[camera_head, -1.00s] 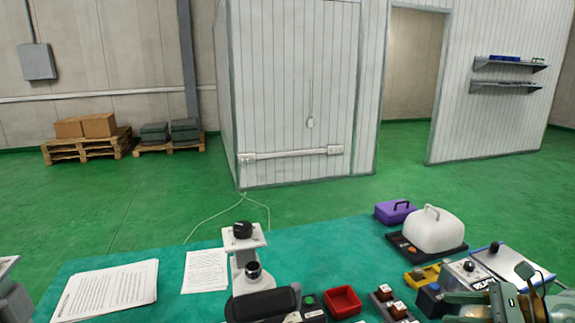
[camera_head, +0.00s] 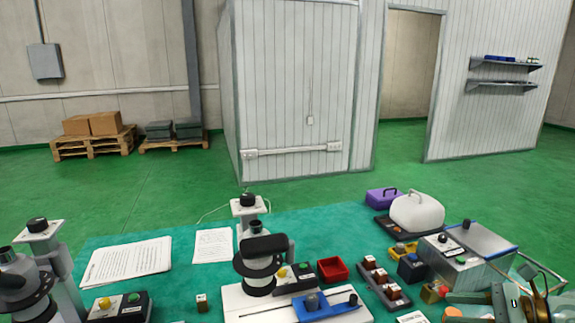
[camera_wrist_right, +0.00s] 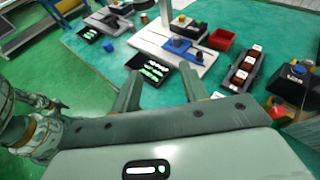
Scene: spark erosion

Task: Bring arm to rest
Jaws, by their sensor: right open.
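My right gripper (camera_head: 458,298) is at the lower right of the head view, beside the right end of the bench. In the right wrist view its two fingers (camera_wrist_right: 160,78) are spread, with nothing held between them. Beyond the fingertips lies a black tray (camera_wrist_right: 156,71) with pale green markings, on the bench below. I see a gap between the fingers and the objects, but cannot tell its height. My left gripper does not show in the head view.
The green bench (camera_head: 320,238) holds a white-based stand (camera_head: 243,300), a red bin (camera_head: 333,270), a dark block rack (camera_head: 375,270) and a metal box (camera_head: 460,262) near my right arm. A microscope-like device (camera_head: 50,265) stands left. Open green floor (camera_head: 160,195) lies beyond.

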